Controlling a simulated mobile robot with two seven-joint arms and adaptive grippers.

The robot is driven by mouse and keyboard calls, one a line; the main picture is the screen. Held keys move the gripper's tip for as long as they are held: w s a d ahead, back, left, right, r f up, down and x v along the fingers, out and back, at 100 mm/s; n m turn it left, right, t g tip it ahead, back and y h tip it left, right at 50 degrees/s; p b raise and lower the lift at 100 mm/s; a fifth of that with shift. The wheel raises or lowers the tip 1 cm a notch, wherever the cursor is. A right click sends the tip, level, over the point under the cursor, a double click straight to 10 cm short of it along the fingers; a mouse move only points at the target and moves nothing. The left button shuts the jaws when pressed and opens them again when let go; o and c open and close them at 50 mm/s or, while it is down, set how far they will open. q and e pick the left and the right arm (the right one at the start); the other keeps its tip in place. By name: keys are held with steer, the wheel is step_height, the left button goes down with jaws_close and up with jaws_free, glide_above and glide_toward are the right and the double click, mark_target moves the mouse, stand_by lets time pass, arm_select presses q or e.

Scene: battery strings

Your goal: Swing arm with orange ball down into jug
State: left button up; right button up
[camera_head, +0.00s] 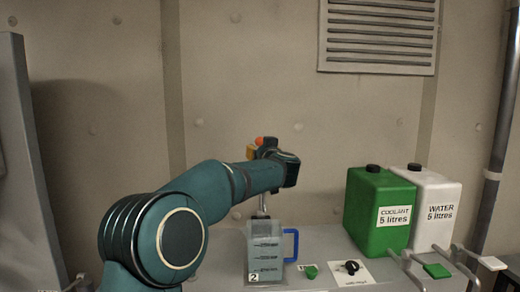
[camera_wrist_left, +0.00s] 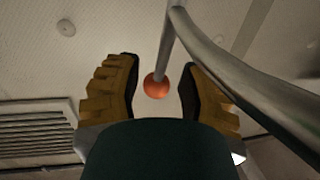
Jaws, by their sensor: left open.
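The orange ball (camera_head: 259,141) shows beside my left gripper (camera_head: 255,151), high against the wall. In the left wrist view the ball (camera_wrist_left: 156,86) sits on the end of a thin metal rod (camera_wrist_left: 166,50), in the gap between the two yellow-brown fingers of my left gripper (camera_wrist_left: 159,79). The fingers are open, with space on both sides of the ball. The clear grey jug (camera_head: 264,255), with a blue handle (camera_head: 291,245) and a "2" label, stands on the bench below my left forearm. A short metal pipe (camera_head: 262,206) shows above it; its upper part is hidden. My right gripper is not in view.
A green coolant container (camera_head: 379,217) and a white water container (camera_head: 436,212) stand at the right, with metal pipes and a green tap handle (camera_head: 437,271) in front. A green knob (camera_head: 311,271) and a black knob (camera_head: 350,267) are right of the jug. A thick curved pipe (camera_wrist_left: 235,80) passes close by the right finger.

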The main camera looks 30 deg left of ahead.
arm_select(q)
steer(key=shift+x, duration=0.8)
jaws_close()
steer(key=shift+r, duration=0.1)
